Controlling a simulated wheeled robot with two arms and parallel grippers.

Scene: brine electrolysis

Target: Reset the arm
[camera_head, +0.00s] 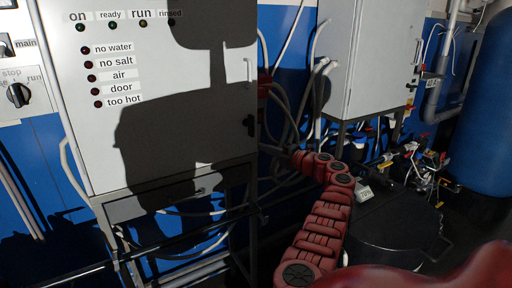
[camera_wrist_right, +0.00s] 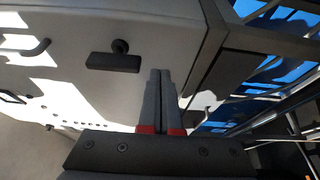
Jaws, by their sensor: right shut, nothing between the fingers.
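My right arm (camera_head: 322,225) comes in from the lower right in the head view, a chain of red links bending up and left. Its gripper (camera_head: 270,149) is small and dark there, by the lower right edge of the pale control cabinet (camera_head: 215,90). In the right wrist view the two fingers (camera_wrist_right: 160,74) are side by side, shut and empty. They point at the cabinet's pale panel, close to its dark edge; I cannot tell whether they touch it. My left gripper is in neither view.
A dark latch (camera_wrist_right: 113,61) sits on the panel left of the fingers. Hoses (camera_head: 288,110) hang between the cabinet and a second grey cabinet (camera_head: 378,60). A dark frame (camera_head: 130,250) is below. A black lidded drum (camera_head: 400,230), small valves (camera_head: 410,155) and a blue tank (camera_head: 485,110) stand right.

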